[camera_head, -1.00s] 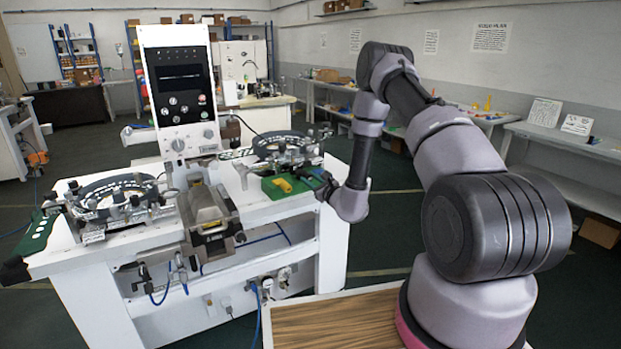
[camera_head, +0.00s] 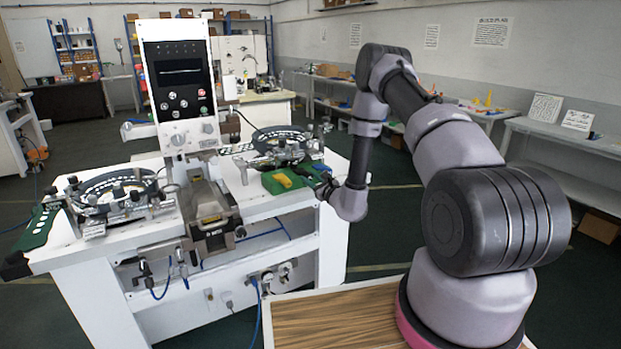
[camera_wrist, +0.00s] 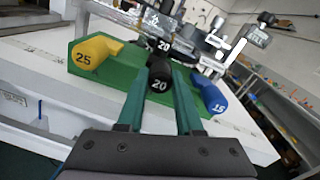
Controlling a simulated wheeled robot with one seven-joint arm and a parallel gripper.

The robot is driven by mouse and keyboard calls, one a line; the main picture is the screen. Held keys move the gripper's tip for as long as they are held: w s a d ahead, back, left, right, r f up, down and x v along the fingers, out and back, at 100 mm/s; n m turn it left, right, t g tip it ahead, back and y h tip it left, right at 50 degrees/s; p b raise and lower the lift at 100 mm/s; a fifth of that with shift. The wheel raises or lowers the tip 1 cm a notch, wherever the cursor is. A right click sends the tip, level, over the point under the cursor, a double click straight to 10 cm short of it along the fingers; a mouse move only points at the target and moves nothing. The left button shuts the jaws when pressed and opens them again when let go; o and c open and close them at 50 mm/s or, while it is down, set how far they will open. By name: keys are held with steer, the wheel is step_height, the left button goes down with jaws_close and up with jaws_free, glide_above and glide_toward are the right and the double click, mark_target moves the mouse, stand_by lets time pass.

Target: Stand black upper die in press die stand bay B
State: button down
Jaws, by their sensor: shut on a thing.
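The black upper die (camera_wrist: 159,72), marked 20, is between the green fingers of my gripper (camera_wrist: 160,84) in the wrist view. My gripper is shut on it. A second 20 shows just beyond, on a black part (camera_wrist: 164,46); I cannot tell whether it is a separate die. The green press die stand (camera_wrist: 121,78) lies under and around the fingers. It also shows in the head view (camera_head: 268,185). I cannot tell whether the held die touches the stand. Bay letters are not readable. In the head view my gripper (camera_head: 322,184) is at the stand's right side, its die hidden.
A yellow die (camera_wrist: 95,52) marked 25 lies at the stand's left, and a blue die (camera_wrist: 214,98) marked 15 at its right. Ring-shaped fixtures (camera_head: 280,140) stand behind it on the white bench (camera_head: 262,208). The pad-printing-like machine (camera_head: 182,95) rises left of the stand.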

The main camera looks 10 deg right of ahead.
steer(key=shift+c, duration=2.4)
jaws_free()
